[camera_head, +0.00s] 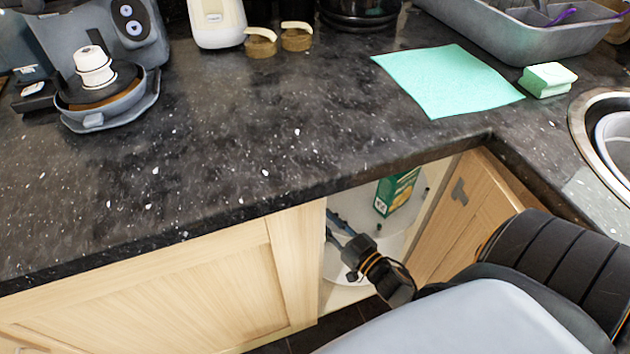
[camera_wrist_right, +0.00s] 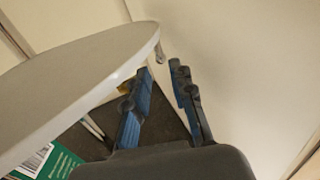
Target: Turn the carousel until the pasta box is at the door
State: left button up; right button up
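A round pale carousel shelf (camera_head: 395,240) shows inside the open corner cabinet, partly hidden by the worktop and my arm. A green box (camera_head: 396,192) with a white and yellow print stands on it; I cannot read whether it is the pasta box. Part of a green box with a white barcode label shows in the right wrist view (camera_wrist_right: 45,163). My right gripper (camera_head: 336,232) reaches into the cabinet. Its blue-padded fingers (camera_wrist_right: 165,95) are apart with nothing between them, and one finger is close beside the carousel's rim (camera_wrist_right: 100,92); contact is unclear. My left gripper is not in view.
The wooden cabinet door (camera_head: 465,215) stands open right of the opening. The dark granite worktop (camera_head: 240,130) overhangs the carousel. On it are a turquoise cloth (camera_head: 447,82), a sponge (camera_head: 547,79) and a coffee machine (camera_head: 110,35). Cabinet walls are close to the gripper.

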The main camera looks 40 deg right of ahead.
jog(key=w, duration=0.4)
jog(key=shift+w+a, duration=0.2)
jog(key=shift+w, duration=0.1)
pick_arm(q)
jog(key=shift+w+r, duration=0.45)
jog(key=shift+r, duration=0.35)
pick_arm(e)
jog(key=shift+w, duration=0.2)
grip_shut()
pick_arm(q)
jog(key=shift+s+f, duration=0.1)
